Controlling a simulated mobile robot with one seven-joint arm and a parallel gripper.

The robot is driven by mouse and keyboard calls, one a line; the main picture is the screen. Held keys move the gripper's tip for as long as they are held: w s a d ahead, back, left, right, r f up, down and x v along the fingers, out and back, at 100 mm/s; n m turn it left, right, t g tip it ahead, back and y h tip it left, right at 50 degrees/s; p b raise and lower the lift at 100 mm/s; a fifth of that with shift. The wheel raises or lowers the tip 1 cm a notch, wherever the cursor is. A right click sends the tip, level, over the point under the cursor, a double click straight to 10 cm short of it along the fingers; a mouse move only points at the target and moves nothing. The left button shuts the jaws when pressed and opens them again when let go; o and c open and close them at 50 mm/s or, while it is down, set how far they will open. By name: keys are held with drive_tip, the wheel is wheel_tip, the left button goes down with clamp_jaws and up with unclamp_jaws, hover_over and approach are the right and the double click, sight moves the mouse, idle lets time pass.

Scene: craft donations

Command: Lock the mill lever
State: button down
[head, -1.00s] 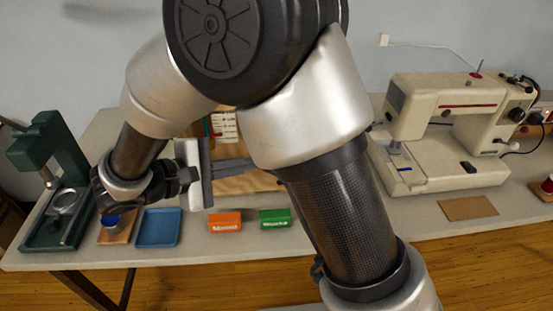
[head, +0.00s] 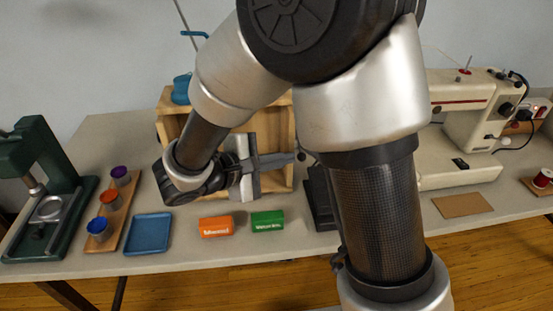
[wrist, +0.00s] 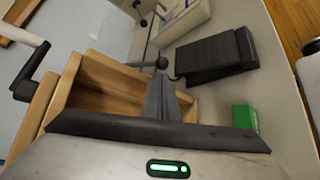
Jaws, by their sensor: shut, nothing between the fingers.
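My gripper (head: 294,158) is shut and empty, with its fingers pointing right in front of an open wooden box (head: 277,115). In the wrist view the closed fingers (wrist: 165,98) point at a black ball knob (wrist: 162,62) on a thin dark rod. The knob also shows in the head view (head: 302,156), close to the fingertips; I cannot tell whether they touch. No part is clearly recognisable as the mill lever.
A green press (head: 40,180), a wooden strip with several cups (head: 128,205), a blue tray (head: 148,232), and orange (head: 216,226) and green (head: 267,221) boxes stand left and front. A black pedal (wrist: 215,55) and sewing machine (head: 455,175) are right. A teal object (head: 181,90) tops the box.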

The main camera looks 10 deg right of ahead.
drive_tip(key=shift+r, duration=0.1)
drive_tip(key=shift+s+r+p, duration=0.1)
drive_tip(key=shift+r+p, duration=0.1)
drive_tip(key=shift+p, duration=0.55)
drive_tip(key=shift+s+r+n+g+p, duration=0.1)
drive_tip(key=shift+r+n+g+p, duration=0.15)
drive_tip(key=shift+g+p, duration=0.2)
wheel_tip(320, 180, up, 10)
drive_tip(key=w+n+g+y+p, duration=0.1)
drive_tip(key=n+g+p, duration=0.4)
drive_tip(key=p, duration=1.7)
drive_tip(key=g, duration=0.2)
drive_tip(key=shift+w+g, duration=0.35)
drive_tip(key=shift+w, duration=0.05)
drive_tip(key=shift+n, duration=0.25)
drive_tip(key=shift+r+p, duration=0.15)
drive_tip(key=shift+p, duration=0.2)
